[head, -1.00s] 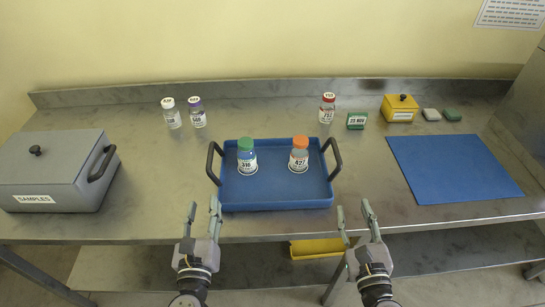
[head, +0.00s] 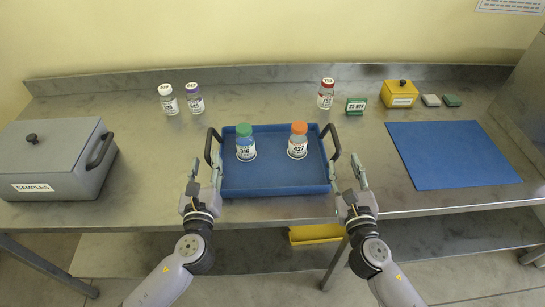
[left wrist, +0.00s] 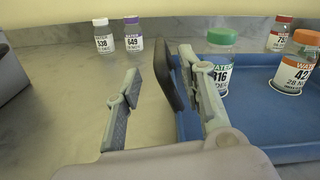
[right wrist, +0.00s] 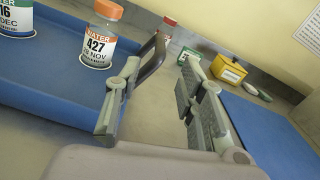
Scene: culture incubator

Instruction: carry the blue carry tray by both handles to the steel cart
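The blue carry tray (head: 275,180) sits on the steel bench, holding a green-capped bottle (head: 246,144) and an orange-capped bottle (head: 298,141), both upright. Its left handle (head: 209,146) and right handle (head: 334,141) are dark loops at its sides. My left gripper (head: 206,170) is open at the left handle; in the left wrist view the handle (left wrist: 173,80) shows between the spread fingers, close to the right one. My right gripper (head: 347,171) is open at the right handle; in the right wrist view the handle (right wrist: 152,58) is beside the left finger. The steel cart is not identifiable.
A grey samples box (head: 55,160) stands at the left. A white-capped bottle (head: 168,100), purple-capped bottle (head: 194,99), red-capped bottle (head: 326,94), green block (head: 356,105) and yellow box (head: 399,95) stand behind. A blue mat (head: 453,155) lies right.

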